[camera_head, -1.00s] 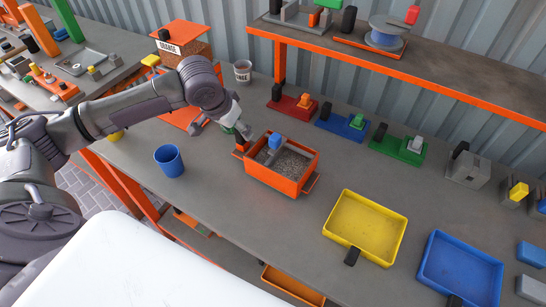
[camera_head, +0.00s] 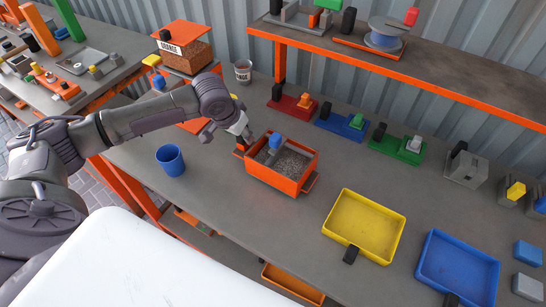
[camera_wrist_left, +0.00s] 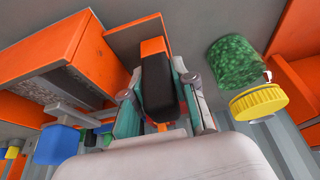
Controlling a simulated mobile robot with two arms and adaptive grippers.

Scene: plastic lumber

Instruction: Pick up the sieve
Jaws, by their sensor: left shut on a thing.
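The sieve (camera_head: 272,179) is an orange box with a grey mesh-like inside, standing on the grey workbench (camera_head: 230,205) in the middle of the head view. A blue-topped grey piece (camera_head: 276,141) sits in it. My left gripper (camera_head: 246,141) is at the sieve's upper left side. In the left wrist view, its fingers (camera_wrist_left: 157,97) are shut on both sides of the sieve's black handle (camera_wrist_left: 156,80). The sieve's orange wall (camera_wrist_left: 45,50) fills the left of that view. My right gripper is not in view.
A blue cup (camera_head: 170,160) stands to the left. A yellow tray (camera_head: 363,222) and a blue tray (camera_head: 458,268) lie to the right. A green jar with a yellow lid (camera_wrist_left: 258,102) is close beside the gripper in the wrist view. An orange-edged shelf (camera_head: 400,75) overhangs the back.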

